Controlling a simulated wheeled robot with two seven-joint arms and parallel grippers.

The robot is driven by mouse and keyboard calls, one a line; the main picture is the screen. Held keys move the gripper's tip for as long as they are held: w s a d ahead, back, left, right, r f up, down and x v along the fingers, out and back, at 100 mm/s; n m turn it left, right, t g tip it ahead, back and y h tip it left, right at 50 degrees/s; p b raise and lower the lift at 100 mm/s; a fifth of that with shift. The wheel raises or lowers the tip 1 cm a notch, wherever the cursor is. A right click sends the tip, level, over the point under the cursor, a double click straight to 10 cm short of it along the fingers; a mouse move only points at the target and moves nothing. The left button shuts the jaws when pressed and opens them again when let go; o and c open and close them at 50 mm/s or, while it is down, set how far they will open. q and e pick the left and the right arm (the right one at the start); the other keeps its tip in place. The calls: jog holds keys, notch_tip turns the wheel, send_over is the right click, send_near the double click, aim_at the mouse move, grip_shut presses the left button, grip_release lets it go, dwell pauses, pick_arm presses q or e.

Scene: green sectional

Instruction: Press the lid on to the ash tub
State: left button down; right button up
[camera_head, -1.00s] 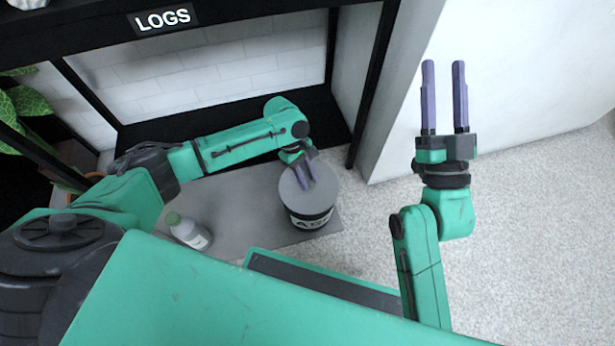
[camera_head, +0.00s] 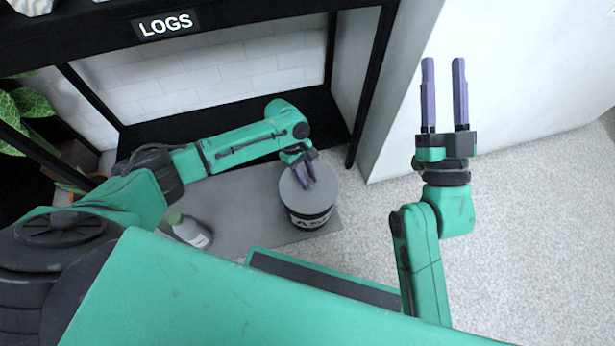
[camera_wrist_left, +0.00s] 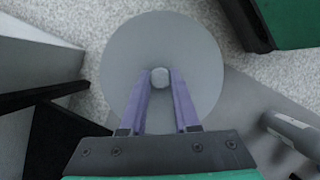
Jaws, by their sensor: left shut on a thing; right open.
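The grey round lid (camera_head: 316,198) lies over the black ash tub (camera_head: 311,220), whose pale label shows on its near side. In the left wrist view the lid (camera_wrist_left: 190,45) is a wide grey disc with a small round knob (camera_wrist_left: 160,78) at its middle. My left gripper (camera_head: 306,178) points down at the lid and is shut on the knob; it also shows in the left wrist view (camera_wrist_left: 160,88). Whether the lid is fully seated on the rim I cannot tell. My right gripper (camera_head: 444,62) is open and empty, raised at the right, well away from the tub.
The tub stands on a grey mat (camera_head: 255,205) in front of a black shelf frame with a LOGS sign (camera_head: 166,23). A white wall (camera_head: 490,60) is at right; pale carpet (camera_head: 510,220) there is clear.

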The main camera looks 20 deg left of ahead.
pick_arm(q)
jog(key=shift+p, duration=0.45)
jog(key=shift+f+p, duration=0.2)
jog(key=shift+p, duration=0.3)
dwell(0.4)
dwell(0.3)
jog(key=shift+c, duration=0.4)
grip_release()
notch_tip(320, 180, up, 9)
jog(key=p, duration=1.1)
